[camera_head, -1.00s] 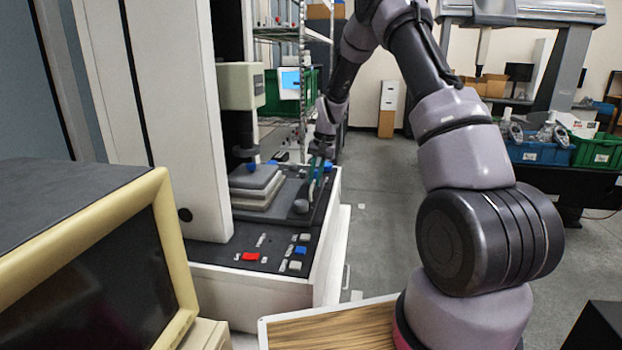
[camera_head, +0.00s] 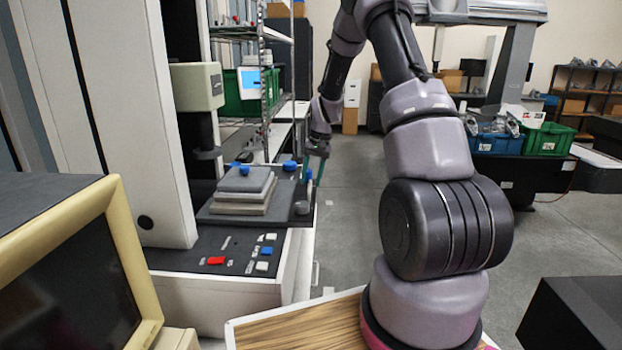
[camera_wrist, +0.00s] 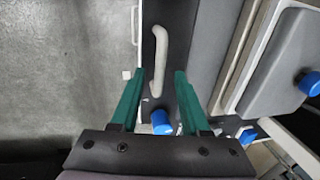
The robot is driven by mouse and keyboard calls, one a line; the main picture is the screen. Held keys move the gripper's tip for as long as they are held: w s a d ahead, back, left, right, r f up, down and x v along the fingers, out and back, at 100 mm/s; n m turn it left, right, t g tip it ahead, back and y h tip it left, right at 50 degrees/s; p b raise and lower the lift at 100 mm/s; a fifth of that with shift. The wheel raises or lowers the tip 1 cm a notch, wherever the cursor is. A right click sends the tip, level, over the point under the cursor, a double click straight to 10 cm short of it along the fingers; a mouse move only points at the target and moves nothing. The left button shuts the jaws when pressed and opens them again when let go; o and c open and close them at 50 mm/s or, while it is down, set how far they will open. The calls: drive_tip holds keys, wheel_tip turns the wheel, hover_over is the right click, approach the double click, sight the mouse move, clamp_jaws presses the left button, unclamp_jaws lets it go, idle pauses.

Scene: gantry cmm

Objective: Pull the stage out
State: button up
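The stage (camera_head: 209,215) is a dark slab on the machine's bed, bearing a stack of grey plates (camera_head: 245,184) with blue knobs. Its edge lies at the right side of the bed. In the wrist view, a pale grey bar handle (camera_wrist: 158,60) runs along the dark end of the stage. My gripper (camera_wrist: 159,73) has its two green fingers apart, one on each side of the handle's lower end, with visible gaps. In the head view my gripper (camera_head: 314,180) is at the stage's right end; the handle's contact there is hard to see.
A measuring head (camera_head: 196,88) hangs left of the plates. A control panel (camera_head: 240,250) with buttons is in front. A cream monitor (camera_head: 125,250) stands at the near left. Grey floor (camera_head: 350,220) is clear right of the machine.

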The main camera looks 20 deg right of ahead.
wheel_tip(320, 180, up, 11)
drive_tip(key=d, duration=0.2)
drive_tip(key=shift+s+f, duration=0.2)
drive_tip(key=shift+s, duration=0.2)
drive_tip(key=shift+r, duration=0.1)
drive_tip(key=s+a+r+t, duration=0.2)
drive_tip(key=s+a+r, duration=0.1)
drive_tip(key=s+r, duration=0.45)
drive_tip(key=s+a+r+t, duration=0.1)
drive_tip(key=s+a+r, duration=0.2)
drive_tip(key=s+r, duration=0.5)
drive_tip(key=s+a+r+t, duration=0.1)
drive_tip(key=s+r, duration=0.1)
drive_tip(key=s, duration=0.6)
drive_tip(key=s+a+r+t, duration=0.1)
drive_tip(key=s+r+t, duration=0.1)
drive_tip(key=s, duration=0.6)
drive_tip(key=shift+s+a+r, duration=0.25)
drive_tip(key=shift+s+r, duration=0.1)
drive_tip(key=shift+r, duration=0.05)
